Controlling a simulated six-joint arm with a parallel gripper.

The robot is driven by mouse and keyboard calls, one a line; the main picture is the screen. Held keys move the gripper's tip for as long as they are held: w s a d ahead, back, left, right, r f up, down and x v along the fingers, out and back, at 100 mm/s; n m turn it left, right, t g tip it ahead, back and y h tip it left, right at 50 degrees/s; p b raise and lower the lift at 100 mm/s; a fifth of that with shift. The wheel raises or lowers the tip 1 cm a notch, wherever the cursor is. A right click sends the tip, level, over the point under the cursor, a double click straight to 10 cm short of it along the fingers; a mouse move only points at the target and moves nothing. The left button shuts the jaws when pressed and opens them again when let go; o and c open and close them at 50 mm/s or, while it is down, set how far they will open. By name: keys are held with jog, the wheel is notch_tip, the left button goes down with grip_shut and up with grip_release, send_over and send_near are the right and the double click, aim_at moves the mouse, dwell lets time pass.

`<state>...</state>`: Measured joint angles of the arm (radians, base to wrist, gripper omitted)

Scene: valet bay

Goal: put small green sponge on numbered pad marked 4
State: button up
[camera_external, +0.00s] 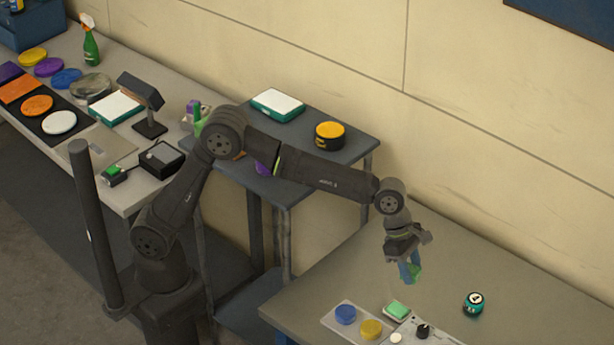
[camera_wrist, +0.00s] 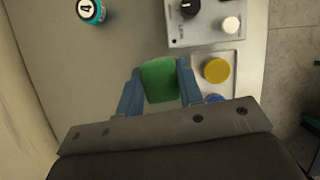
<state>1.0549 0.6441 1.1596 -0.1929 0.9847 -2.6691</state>
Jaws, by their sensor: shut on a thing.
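My gripper (camera_external: 409,277) has blue fingers shut on a small green sponge (camera_external: 416,273), held above the right-hand table. In the wrist view the green sponge (camera_wrist: 158,80) sits between the two fingers. A round teal and black item with a white disc (camera_external: 474,302) stands on the table to the right of my gripper.
A pale tray (camera_external: 337,328) holds a blue disc (camera_external: 345,314) and a yellow disc (camera_external: 371,329). A control panel (camera_wrist: 206,33) with a black knob and white button adjoins it. The wall stands behind the table. A shelf (camera_external: 345,150) stands at centre. Bare tabletop surrounds the round item.

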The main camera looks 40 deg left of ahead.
jog(key=w+d+n, duration=0.1)
jog(key=w+d, duration=0.7)
jog(key=n+t, duration=0.1)
jog(key=n, duration=0.1)
send_over(480, 300)
jog(key=a, duration=0.1)
notch_tip(480, 300, down, 4)
jog(key=r, duration=0.1)
jog(key=shift+s+a+f, duration=0.1)
jog(key=shift+s+f, duration=0.05)
jog(key=shift+f, duration=1.85)
jog(key=shift+s+f, duration=0.1)
jog(key=shift+f, duration=1.85)
jog(key=shift+f+y, duration=0.15)
jog(key=shift+y, duration=0.15)
jog(key=o, duration=0.9)
jog(key=shift+o, duration=0.2)
jog(key=v, duration=1.2)
jog(key=shift+s, duration=0.2)
